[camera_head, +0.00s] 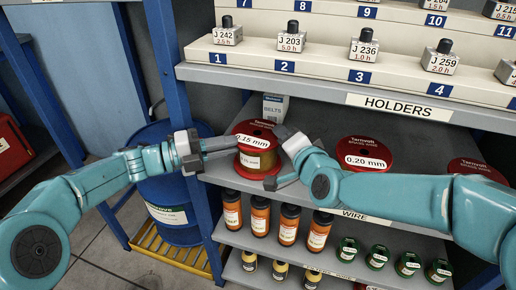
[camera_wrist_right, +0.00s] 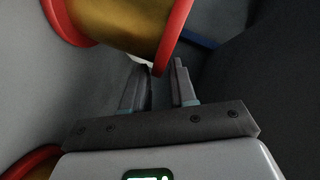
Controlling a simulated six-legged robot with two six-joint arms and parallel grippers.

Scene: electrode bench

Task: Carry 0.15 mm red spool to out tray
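The 0.15 mm red spool (camera_head: 257,158), with brass-coloured wire and red flanges, stands upright on the wire shelf. My left gripper (camera_head: 235,149) is at its left side with its fingertips close to the rim; I cannot tell whether they touch or how far apart they are. My right gripper (camera_head: 272,158) is at the spool's right side, its fingers apart. In the right wrist view, the right gripper (camera_wrist_right: 162,75) shows a gap between its fingers, and a spool (camera_wrist_right: 125,22) fills the upper left, its red flange close to the fingertips.
The 0.20 mm spool (camera_head: 364,155) stands to the right, behind my right arm, with another red spool (camera_head: 478,168) beyond. A belts box (camera_head: 274,107) stands behind. The holders shelf (camera_head: 330,88) overhangs above. Orange-labelled bottles (camera_head: 260,215) stand below. A blue drum (camera_head: 165,190) is at left.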

